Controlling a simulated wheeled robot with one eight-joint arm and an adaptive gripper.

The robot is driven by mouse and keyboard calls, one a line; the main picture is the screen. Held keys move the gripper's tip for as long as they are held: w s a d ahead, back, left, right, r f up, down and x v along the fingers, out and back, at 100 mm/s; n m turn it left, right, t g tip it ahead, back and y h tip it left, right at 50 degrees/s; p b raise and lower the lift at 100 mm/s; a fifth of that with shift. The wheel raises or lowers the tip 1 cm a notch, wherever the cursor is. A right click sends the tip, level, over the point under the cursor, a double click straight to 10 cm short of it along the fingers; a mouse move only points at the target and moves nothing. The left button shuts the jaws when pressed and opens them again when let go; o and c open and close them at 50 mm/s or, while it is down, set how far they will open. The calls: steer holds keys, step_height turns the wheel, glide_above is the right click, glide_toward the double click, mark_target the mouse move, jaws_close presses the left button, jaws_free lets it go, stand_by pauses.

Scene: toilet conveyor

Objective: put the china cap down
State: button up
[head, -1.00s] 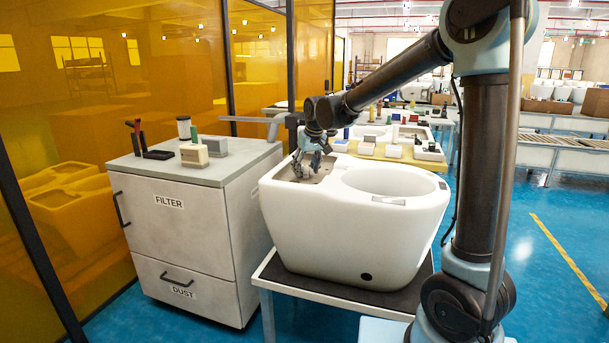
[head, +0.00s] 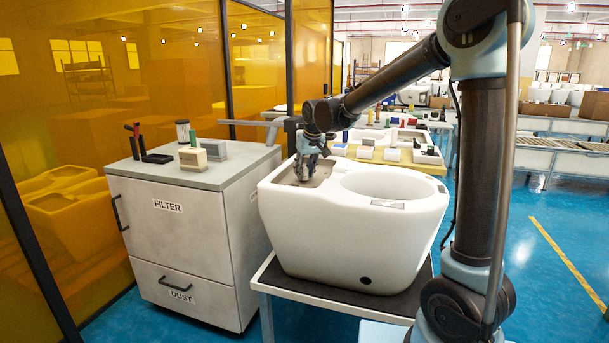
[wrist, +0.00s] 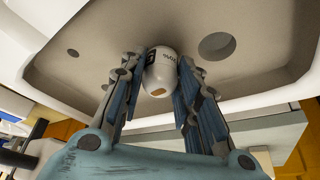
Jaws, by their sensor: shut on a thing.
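The china cap (wrist: 160,77) is a small white rounded piece with dark print and a tan spot, seen in the wrist view. My gripper (head: 303,178) is shut on it, with a finger on each side. The gripper points down into the sunken top at the left end of the white toilet body (head: 345,240). In the wrist view, the recess floor with a large round hole (wrist: 217,45) and a smaller hole (wrist: 73,53) lies behind the cap. I cannot tell whether the cap touches that floor. In the head view, my fingers hide the cap.
The toilet body stands on a dark-topped table (head: 330,296). A grey cabinet (head: 180,225) marked FILTER and DUST stands at left, with small items on top. A yellow-topped table (head: 400,160) with several parts is behind. The recess walls surround the gripper closely.

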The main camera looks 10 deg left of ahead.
mark_target(305, 168)
step_height(305, 168, up, 6)
steer(key=shift+s+d+r, duration=0.15)
steer(key=shift+r, duration=0.1)
steer(key=s+d, duration=0.3)
steer(key=s, duration=0.1)
steer(key=s+d, duration=0.8)
steer(key=s, duration=0.1)
steer(key=shift+s+d+f, duration=0.1)
steer(key=shift+s+d, duration=0.1)
